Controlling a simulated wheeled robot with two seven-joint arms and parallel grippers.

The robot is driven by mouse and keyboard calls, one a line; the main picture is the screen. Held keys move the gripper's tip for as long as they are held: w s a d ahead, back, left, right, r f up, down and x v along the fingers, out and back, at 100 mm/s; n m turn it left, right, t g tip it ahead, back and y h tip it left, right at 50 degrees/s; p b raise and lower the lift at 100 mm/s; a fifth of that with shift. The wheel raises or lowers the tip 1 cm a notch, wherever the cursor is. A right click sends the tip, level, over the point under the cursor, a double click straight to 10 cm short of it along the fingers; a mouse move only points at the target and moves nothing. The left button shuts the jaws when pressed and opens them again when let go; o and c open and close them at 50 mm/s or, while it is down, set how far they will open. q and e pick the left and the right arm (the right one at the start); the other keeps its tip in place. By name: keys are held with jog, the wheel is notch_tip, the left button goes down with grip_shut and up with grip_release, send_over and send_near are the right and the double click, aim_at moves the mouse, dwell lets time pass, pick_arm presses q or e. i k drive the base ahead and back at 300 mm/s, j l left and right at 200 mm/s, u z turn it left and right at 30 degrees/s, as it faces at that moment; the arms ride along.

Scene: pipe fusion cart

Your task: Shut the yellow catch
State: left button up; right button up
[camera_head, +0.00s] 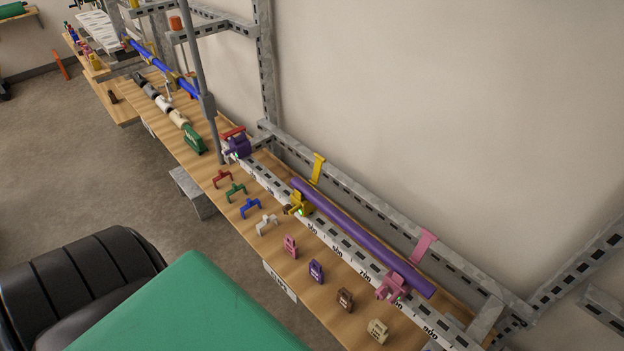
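The yellow catch has a yellow block (300,204) on the white numbered rail, with a small green light on it. A yellow upright flap (317,168) stands behind the purple pipe (362,237), apart from the block. The catch looks open, with the flap raised and not over the pipe. The pipe lies along the rail between flap and block; whether it touches the block I cannot tell. Neither of my grippers is in view.
A pink catch block (391,287) with a raised pink flap (424,245) stands farther right. A purple clamp (237,143) sits at the rail's far end. Several small coloured clips, including a blue one (250,208), line the wooden bench. A grey post (203,100) rises beside it.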

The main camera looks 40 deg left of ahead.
aim_at(318, 160)
jog(key=u, duration=1.1)
